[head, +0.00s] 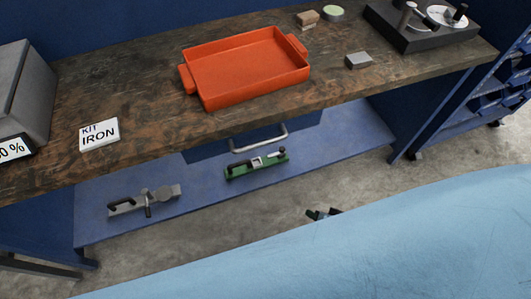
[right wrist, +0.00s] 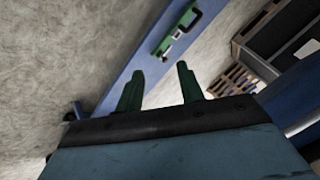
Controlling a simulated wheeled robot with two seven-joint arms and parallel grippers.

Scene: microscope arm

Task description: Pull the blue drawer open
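The blue drawer (head: 207,152) is under the front of the workbench in the head view. Its front is mostly hidden by the tabletop. Its grey bar handle (head: 259,139) shows just below the bench edge. My right gripper (head: 322,214) shows small and dark in the head view, below and to the right of the handle and apart from it, partly hidden by my pale blue arm. In the right wrist view its two green fingers (right wrist: 161,78) are spread with nothing between them. My left gripper is in neither view.
The blue lower shelf (head: 205,198) holds a green tool (head: 257,164) just below the handle and a grey tool (head: 145,201). On the workbench (head: 150,80) stand an orange tray (head: 245,68) and a kit iron box (head: 99,134). Bare floor lies in front.

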